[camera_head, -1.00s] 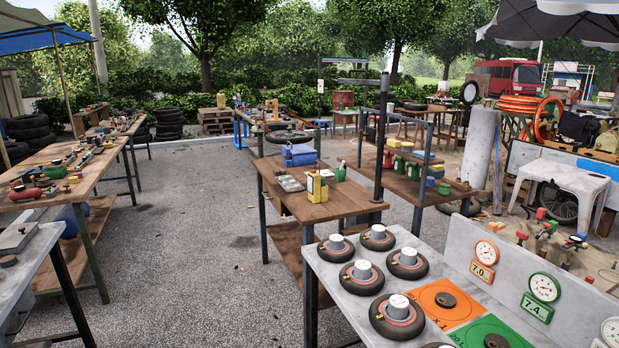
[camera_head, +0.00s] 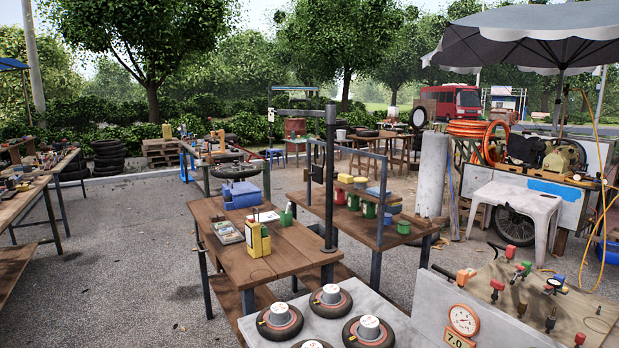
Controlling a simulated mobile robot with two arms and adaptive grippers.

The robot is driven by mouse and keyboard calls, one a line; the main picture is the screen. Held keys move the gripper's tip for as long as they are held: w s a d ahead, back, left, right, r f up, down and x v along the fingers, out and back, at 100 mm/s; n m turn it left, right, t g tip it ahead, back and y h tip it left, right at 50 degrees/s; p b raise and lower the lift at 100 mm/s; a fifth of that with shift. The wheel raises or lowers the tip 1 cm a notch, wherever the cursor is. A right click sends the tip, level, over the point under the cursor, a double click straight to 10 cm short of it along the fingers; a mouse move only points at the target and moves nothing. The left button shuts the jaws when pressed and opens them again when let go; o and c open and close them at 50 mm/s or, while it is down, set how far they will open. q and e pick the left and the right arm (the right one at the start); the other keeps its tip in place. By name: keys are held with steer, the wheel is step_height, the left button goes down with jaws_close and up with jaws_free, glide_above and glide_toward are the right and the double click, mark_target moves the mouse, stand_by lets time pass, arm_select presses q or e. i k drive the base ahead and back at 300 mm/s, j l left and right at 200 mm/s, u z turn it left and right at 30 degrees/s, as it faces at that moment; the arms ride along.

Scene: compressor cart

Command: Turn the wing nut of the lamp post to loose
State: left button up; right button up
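A dark lamp post (camera_head: 329,190) stands upright at the right edge of a wooden worktable (camera_head: 215,240). A horizontal arm (camera_head: 295,112) reaches left from near its top, and a thin bar shows above that. A small dark piece (camera_head: 318,165) sits beside the post partway down. The wing nut is too small to make out in the head view. Neither of my grippers is in view.
The grey bench (camera_head: 295,300) with small wheels is close in front. A yellow can (camera_head: 257,240) and a blue box (camera_head: 241,193) stand on the worktable. A shelf bench (camera_head: 413,226) is right behind the post. Open pavement (camera_head: 150,270) lies to the left.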

mark_target(307, 175)
steer(key=i+j+z, duration=0.15)
steer(key=z, duration=0.25)
steer(key=i+j+z, duration=0.1)
steer(key=j+z, duration=0.15)
steer(key=z, duration=0.15)
steer(key=i+j+z, duration=0.15)
steer(key=j, duration=0.4)
steer(key=i+j+z, duration=0.15)
steer(key=j, duration=0.45)
steer(key=i+j+z, duration=0.15)
steer(key=j, duration=0.4)
steer(key=j+z, duration=0.15)
steer(key=j, duration=0.45)
